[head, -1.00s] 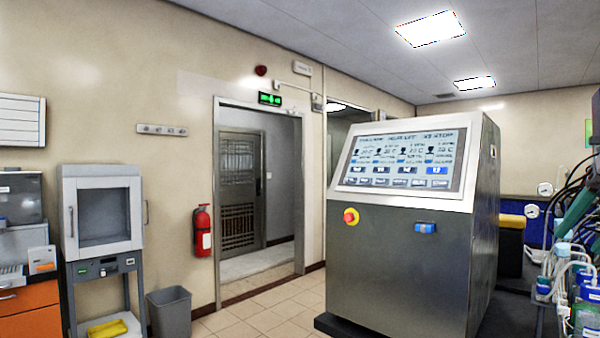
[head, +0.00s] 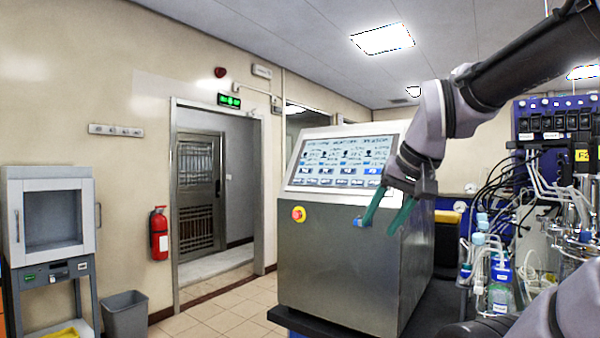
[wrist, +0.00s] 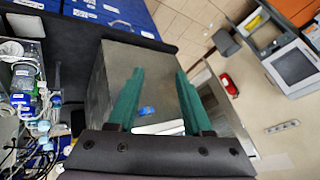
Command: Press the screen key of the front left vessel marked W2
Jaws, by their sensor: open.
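The control cabinet (head: 340,262) stands in the middle of the head view, with a tilted touch screen (head: 342,160) on top. The screen shows several columns with rows of blue and grey keys along its lower part. The key labels are too small to read, so I cannot tell which is W2. My gripper (head: 384,222) has two green fingers, open and empty, in front of the cabinet's right side, right of and below the screen. In the wrist view my gripper (wrist: 160,90) points down past the cabinet, and the screen shows only as a bright sliver (wrist: 160,127).
A red and yellow stop button (head: 298,214) and a blue switch (wrist: 147,112) are on the cabinet front. Bottles and tubing (head: 490,265) crowd the bench at right. A doorway (head: 215,200), an extinguisher (head: 159,232) and a bin (head: 126,314) are at left. The floor between is clear.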

